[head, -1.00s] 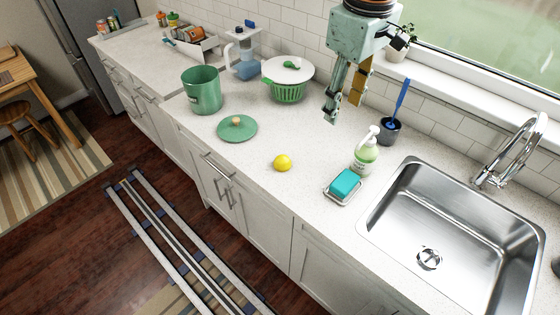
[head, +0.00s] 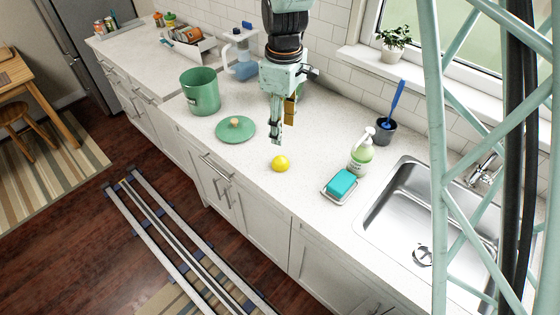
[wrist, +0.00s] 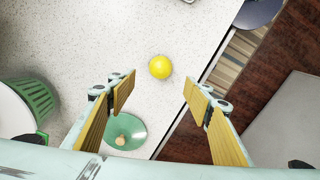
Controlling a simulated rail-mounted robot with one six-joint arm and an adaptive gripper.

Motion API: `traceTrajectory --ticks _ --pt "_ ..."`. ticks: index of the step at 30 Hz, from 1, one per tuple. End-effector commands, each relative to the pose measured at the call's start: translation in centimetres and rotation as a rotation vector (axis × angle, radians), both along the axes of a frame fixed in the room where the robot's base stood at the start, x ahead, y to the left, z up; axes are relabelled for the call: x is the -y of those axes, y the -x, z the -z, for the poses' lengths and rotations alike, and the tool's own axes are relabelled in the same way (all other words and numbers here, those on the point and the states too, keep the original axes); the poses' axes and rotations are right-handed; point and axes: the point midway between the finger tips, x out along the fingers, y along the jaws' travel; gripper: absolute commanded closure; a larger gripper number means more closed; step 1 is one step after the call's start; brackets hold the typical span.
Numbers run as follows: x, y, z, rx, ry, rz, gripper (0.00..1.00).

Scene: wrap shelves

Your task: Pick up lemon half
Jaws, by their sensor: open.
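The lemon half (head: 281,163) is a small yellow round thing on the white speckled counter, near its front edge. It also shows in the wrist view (wrist: 160,67), ahead of and between my fingers. My gripper (head: 277,135) is above the counter just behind the lemon, pointing down, apart from it. In the wrist view my gripper (wrist: 158,88) is open, with its tan pads wide apart and nothing between them. The lemon's cut face cannot be made out.
A green lid (head: 235,130) lies left of the lemon, with a green pot (head: 201,92) behind it. A sponge on a dish (head: 342,184), a soap bottle (head: 361,155) and the sink (head: 400,215) are to the right. The counter around the lemon is clear.

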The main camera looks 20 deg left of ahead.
Motion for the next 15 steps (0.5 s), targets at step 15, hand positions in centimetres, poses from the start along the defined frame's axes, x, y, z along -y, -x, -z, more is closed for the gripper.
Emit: traceTrajectory --ticks 15 --pt "-1.05 0.06 1.16 -0.006 0.003 -0.027 0.54"
